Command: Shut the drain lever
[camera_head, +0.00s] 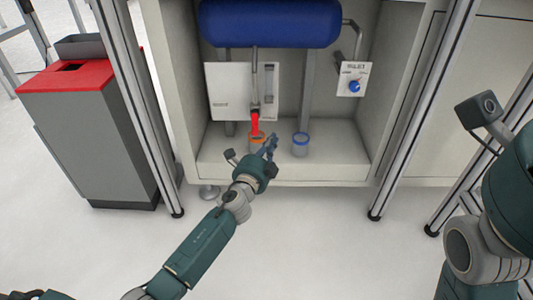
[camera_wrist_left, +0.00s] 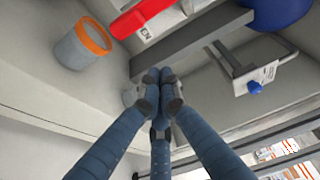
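The red drain lever (camera_head: 255,123) hangs at the lower end of a thin pipe under the blue tank (camera_head: 270,22). In the left wrist view the red lever (camera_wrist_left: 140,17) shows at the top, cut by the frame edge. My left gripper (camera_head: 271,145) is in front of the cabinet opening, just below and right of the lever, apart from it. In the left wrist view its fingertips (camera_wrist_left: 160,84) are together with nothing seen between them. My right arm is at the right edge of the head view; its gripper is out of view.
An orange-rimmed cup (camera_head: 256,136) stands under the lever, partly hidden by my left gripper. A blue-rimmed cup (camera_head: 300,146) stands to its right. A panel with a blue knob (camera_head: 354,87) is at right. A red-topped bin (camera_head: 75,120) and metal posts (camera_head: 425,110) flank the cabinet.

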